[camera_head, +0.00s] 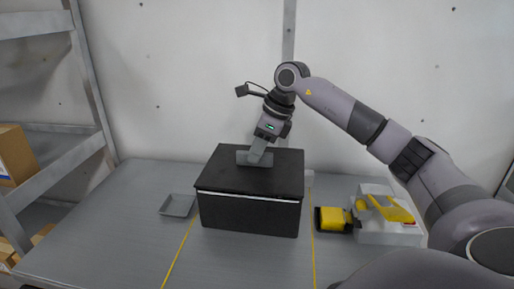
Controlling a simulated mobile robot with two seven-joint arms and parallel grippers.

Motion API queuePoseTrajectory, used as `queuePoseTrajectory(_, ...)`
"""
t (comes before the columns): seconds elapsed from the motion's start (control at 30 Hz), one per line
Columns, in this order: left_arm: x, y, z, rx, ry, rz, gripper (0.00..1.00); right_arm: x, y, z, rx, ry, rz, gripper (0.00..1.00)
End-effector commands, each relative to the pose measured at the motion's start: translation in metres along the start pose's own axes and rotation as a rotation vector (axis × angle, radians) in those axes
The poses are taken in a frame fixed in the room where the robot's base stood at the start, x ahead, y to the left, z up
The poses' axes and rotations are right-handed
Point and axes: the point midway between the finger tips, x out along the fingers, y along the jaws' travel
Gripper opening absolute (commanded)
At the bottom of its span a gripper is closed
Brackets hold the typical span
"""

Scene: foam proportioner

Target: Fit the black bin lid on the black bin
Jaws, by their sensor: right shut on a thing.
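The black bin (248,214) stands on the grey table between two yellow lines. The black bin lid (225,177) lies over the top of the bin, covering its opening. A thin pale line runs along the front between lid and bin; I cannot tell whether it is a gap or a rim. My right gripper (257,157) points down at the back middle of the lid and is shut on its grey raised part, with the fingertips partly hard to make out. The inside of the bin is hidden. My left gripper is not in view.
A small grey tray (178,206) lies left of the bin. A yellow and black item (333,219) and a white box (388,235) with yellow things stand to the right. The table (105,235) is clear at front left. Shelves with cardboard boxes (15,155) stand at far left.

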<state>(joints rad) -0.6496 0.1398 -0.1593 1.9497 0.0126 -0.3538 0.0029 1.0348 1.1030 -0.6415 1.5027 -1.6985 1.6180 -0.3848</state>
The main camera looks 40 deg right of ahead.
Motion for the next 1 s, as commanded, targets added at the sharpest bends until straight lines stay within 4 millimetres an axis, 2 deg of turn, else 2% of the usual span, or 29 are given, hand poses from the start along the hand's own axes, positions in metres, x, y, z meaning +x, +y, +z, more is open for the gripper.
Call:
queuePoseTrajectory(0.1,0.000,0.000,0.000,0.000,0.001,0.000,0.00,0.001,0.000,0.000,0.000,-0.001,0.000,0.00)
queuePoseTrajectory(0.13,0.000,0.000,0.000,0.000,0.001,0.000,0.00,0.001,0.000,-0.001,0.000,0.000,0.000,0.20)
queuePoseTrajectory(0.2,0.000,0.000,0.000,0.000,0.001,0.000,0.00,0.001,0.000,-0.001,0.000,0.000,0.000,0.42)
queuePoseTrajectory(0.57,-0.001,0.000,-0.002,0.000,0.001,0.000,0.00,-0.004,0.000,0.002,0.000,-0.002,-0.001,0.42)
queuePoseTrajectory(0.77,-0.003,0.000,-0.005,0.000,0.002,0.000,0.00,-0.032,-0.001,0.005,0.000,-0.005,-0.004,0.42)
queuePoseTrajectory(1.0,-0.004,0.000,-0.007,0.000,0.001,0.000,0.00,-0.088,-0.001,0.006,0.001,-0.005,-0.003,0.42)
